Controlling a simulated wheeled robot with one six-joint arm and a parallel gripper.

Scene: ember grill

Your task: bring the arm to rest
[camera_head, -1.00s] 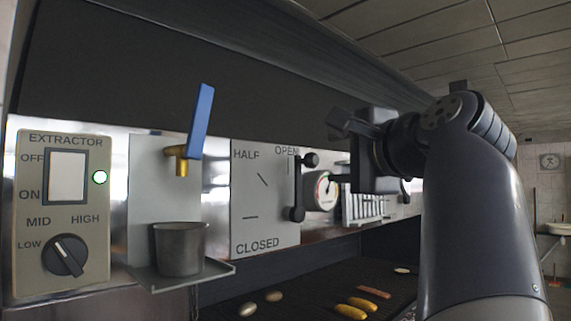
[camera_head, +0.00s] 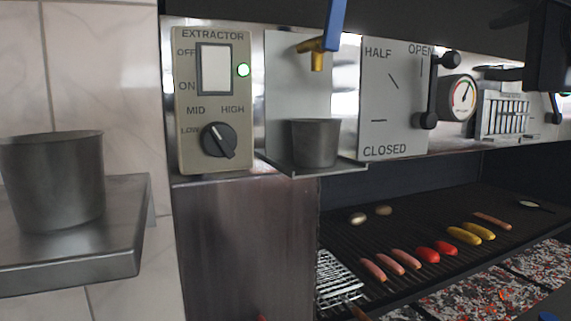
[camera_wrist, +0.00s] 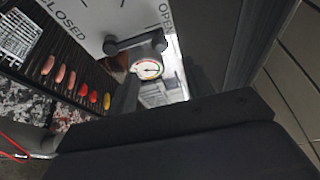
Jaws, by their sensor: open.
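My gripper (camera_head: 507,44) shows at the upper right edge of the head view, with most of my arm out of frame. Its two dark fingers point left and stand apart, with nothing seen between them. It is in front of the hood, close in the picture to the round gauge (camera_head: 458,98) and the damper lever (camera_head: 430,90). The lever stands upright, with its upper knob by OPEN. In the wrist view, a dark part of my gripper fills the bottom, and the gauge (camera_wrist: 147,69) and the lever (camera_wrist: 136,45) show tilted beyond it.
The extractor panel (camera_head: 186,120) has a lit green lamp. A metal cup (camera_head: 315,143) stands under the tap with the blue handle (camera_head: 335,25). A large pot (camera_head: 52,180) stands on a shelf (camera_head: 125,225) at left. Sausages and other food lie on the grill (camera_head: 345,200).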

